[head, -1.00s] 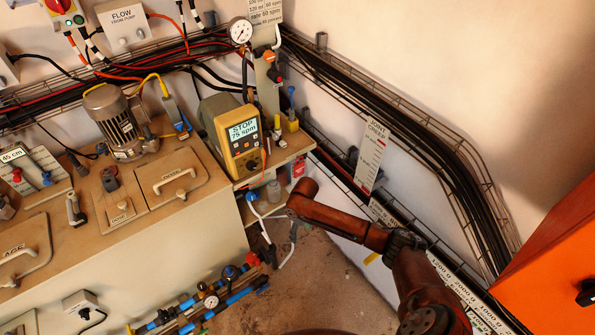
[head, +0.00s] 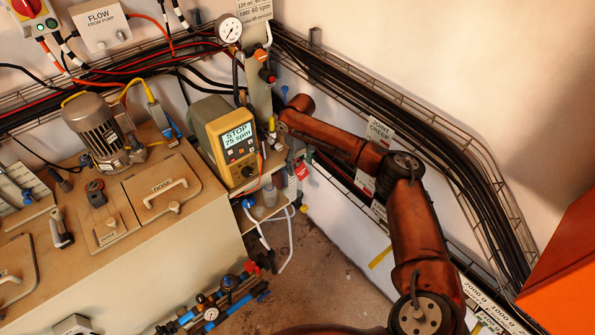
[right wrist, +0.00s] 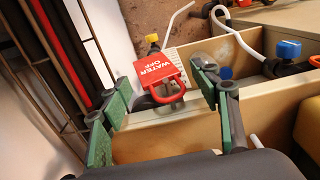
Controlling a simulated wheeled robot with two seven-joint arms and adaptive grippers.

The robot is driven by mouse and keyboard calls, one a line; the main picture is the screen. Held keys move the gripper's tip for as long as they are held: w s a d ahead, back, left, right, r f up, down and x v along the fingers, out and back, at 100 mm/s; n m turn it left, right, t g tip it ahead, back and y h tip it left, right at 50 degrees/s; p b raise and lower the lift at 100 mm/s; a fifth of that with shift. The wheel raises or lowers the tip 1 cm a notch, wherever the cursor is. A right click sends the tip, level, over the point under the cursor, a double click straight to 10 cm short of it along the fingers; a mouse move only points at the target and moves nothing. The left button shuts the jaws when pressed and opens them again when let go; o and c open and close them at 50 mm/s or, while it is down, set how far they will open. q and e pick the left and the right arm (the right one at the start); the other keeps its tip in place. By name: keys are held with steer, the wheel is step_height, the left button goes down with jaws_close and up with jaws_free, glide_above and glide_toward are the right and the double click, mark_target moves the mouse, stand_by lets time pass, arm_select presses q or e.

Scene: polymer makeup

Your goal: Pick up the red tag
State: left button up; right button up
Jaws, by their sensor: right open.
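The red tag (right wrist: 160,72) reads "WATER OFF" and has a red loop at its lower end. In the right wrist view it lies just beyond and between the fingertips of my right gripper (right wrist: 162,92), whose green-padded fingers are spread apart. I see no finger closed on the tag. In the head view the red tag (head: 301,170) is a small patch at the right end of the bench, partly hidden by the dark fingers of my right gripper (head: 297,157). My left gripper is not in view.
A yellow pump display (head: 239,148) stands just left of my right gripper. A wire cable tray (head: 440,145) runs along the wall to the right. A blue-capped fitting (right wrist: 289,50) sits right of the tag. An orange box (head: 560,270) is at lower right.

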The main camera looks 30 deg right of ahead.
mark_target(297, 172)
steer(key=f, duration=0.1)
steer(key=f+b, duration=0.1)
steer(key=w+a+f, duration=0.1)
steer(key=shift+f, duration=0.35)
steer(key=shift+s+f+b, duration=0.1)
steer(key=shift+f+b, duration=0.3)
steer(key=shift+f, duration=0.55)
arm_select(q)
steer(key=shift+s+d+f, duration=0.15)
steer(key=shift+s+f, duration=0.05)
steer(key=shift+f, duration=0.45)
arm_select(e)
steer(key=shift+r, duration=0.1)
steer(key=c, duration=1)
